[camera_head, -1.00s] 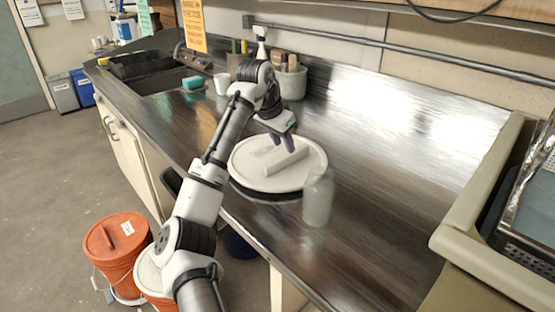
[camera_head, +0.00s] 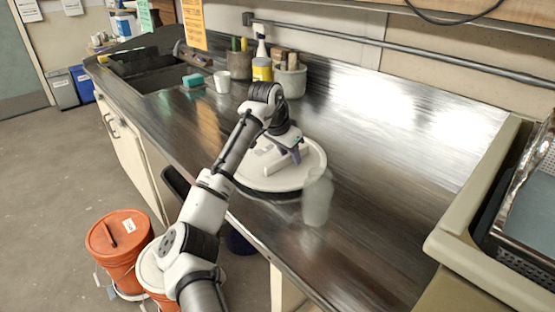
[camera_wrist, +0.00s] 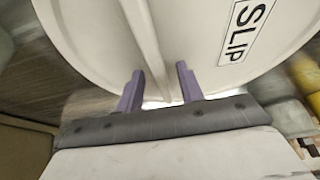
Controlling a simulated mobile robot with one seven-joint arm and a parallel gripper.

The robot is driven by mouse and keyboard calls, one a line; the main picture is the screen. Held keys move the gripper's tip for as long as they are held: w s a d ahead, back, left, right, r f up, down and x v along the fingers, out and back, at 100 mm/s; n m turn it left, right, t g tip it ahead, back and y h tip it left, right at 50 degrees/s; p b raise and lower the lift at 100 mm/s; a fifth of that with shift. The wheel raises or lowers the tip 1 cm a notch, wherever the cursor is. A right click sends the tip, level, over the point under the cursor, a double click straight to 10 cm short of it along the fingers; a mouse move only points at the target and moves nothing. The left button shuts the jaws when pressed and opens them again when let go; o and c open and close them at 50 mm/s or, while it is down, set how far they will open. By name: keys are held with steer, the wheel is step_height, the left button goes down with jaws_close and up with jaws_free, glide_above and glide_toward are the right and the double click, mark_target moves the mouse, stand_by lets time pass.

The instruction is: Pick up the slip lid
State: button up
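The slip lid (camera_head: 313,163) is a round, off-white disc with a raised bar handle (camera_head: 282,164), lying flat on the counter on top of something dark. In the wrist view the lid (camera_wrist: 215,75) fills the upper part, with a label reading "SLIP" (camera_wrist: 246,30). My gripper (camera_head: 287,153) is over the lid, close to the handle. In the wrist view its two purple fingers (camera_wrist: 158,88) are apart, with the bar handle (camera_wrist: 146,45) running between them. Gaps show beside the handle. I cannot tell how far down the fingers reach.
A translucent bottle (camera_head: 317,198) stands close to the lid's front right. A spray bottle (camera_head: 262,60), a tool pot (camera_head: 290,80) and a white cup (camera_head: 222,82) are at the back. A beige tub (camera_head: 470,200) is at the right. Orange buckets (camera_head: 118,245) stand on the floor.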

jaws_close()
steer(key=shift+r, duration=0.15)
